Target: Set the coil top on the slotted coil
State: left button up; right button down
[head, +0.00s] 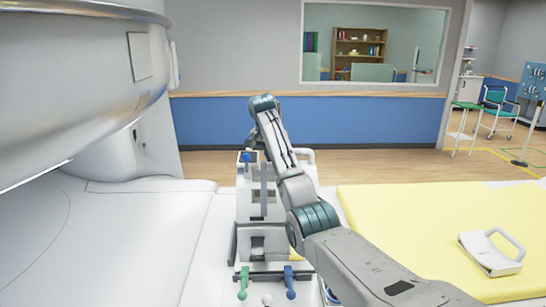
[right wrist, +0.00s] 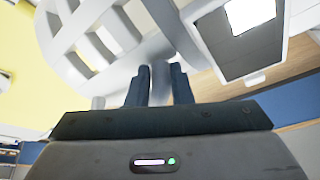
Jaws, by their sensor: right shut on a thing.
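My right gripper (right wrist: 160,70) is shut on a white part of the coil top (right wrist: 140,48), a pale, lattice-like piece with several openings. In the head view my right arm reaches from the lower right to the middle, and its links hide much of the grip. A white upright unit with dark slots, which looks like the slotted coil (head: 244,205), stands on the white table beneath the wrist. I cannot tell whether the coil top touches it. My left gripper is not in view.
The big white magnet (head: 70,70) overhangs the table at left. A green lever (head: 243,282) and a blue lever (head: 289,282) stand at the near edge. A white piece with a loop handle (head: 490,255) lies on the yellow mat (head: 400,210) at right.

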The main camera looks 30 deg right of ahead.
jog(key=shift+s+r, duration=0.1)
jog(key=shift+r, duration=0.1)
jog(key=shift+f, duration=0.85)
dwell(0.4)
